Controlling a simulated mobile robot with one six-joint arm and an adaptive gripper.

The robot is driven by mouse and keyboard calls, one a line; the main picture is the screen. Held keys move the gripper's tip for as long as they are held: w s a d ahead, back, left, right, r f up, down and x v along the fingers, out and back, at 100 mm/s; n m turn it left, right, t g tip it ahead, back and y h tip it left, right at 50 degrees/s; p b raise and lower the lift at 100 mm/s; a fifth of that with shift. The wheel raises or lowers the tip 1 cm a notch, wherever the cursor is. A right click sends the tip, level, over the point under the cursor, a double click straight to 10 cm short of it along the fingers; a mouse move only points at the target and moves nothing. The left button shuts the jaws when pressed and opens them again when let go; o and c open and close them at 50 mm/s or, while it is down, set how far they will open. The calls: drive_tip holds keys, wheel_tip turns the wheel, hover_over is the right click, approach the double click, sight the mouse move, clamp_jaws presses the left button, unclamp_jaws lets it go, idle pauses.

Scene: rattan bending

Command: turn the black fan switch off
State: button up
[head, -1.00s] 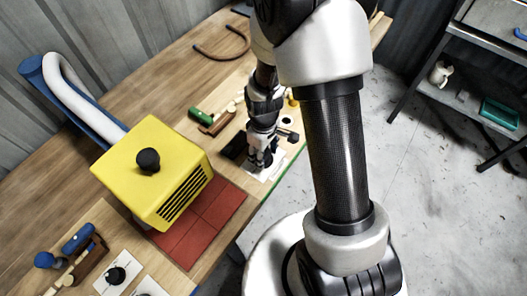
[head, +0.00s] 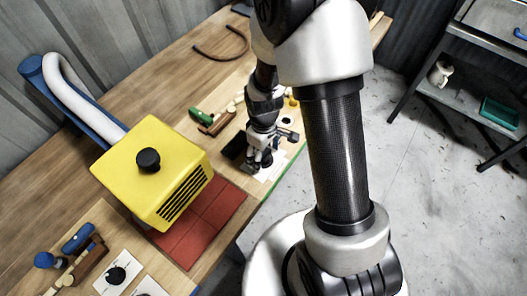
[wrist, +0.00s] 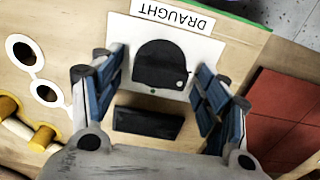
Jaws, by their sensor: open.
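The black fan switch (wrist: 161,64) is a rounded black knob on a white plate (wrist: 205,50) labelled DRAUGHT, seen upside down in the wrist view. A small pale dot shows near one edge of the knob. My gripper (wrist: 158,85) is open, with its blue-padded fingers on either side of the switch. I cannot tell whether either finger touches it. In the head view my gripper (head: 258,162) is over the plate near the bench's front edge and hides the switch.
A black rectangular block (wrist: 148,123) lies close to the plate, between the fingers. Red tiles (head: 205,220) and a yellow box (head: 150,170) with a black knob stand to the left on the wooden bench (head: 180,70).

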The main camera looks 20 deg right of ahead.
wheel_tip(320, 180, up, 12)
idle(0.4)
idle(0.4)
drive_tip(key=s+r+m+t, duration=0.4)
drive_tip(key=s+r+m, duration=0.3)
drive_tip(key=s+r, duration=0.8)
wheel_tip(320, 180, up, 3)
drive_tip(key=shift+s+f+t, duration=0.15)
drive_tip(key=shift+f+t, duration=0.05)
drive_tip(key=shift+t, duration=0.1)
drive_tip(key=shift+d, duration=0.1)
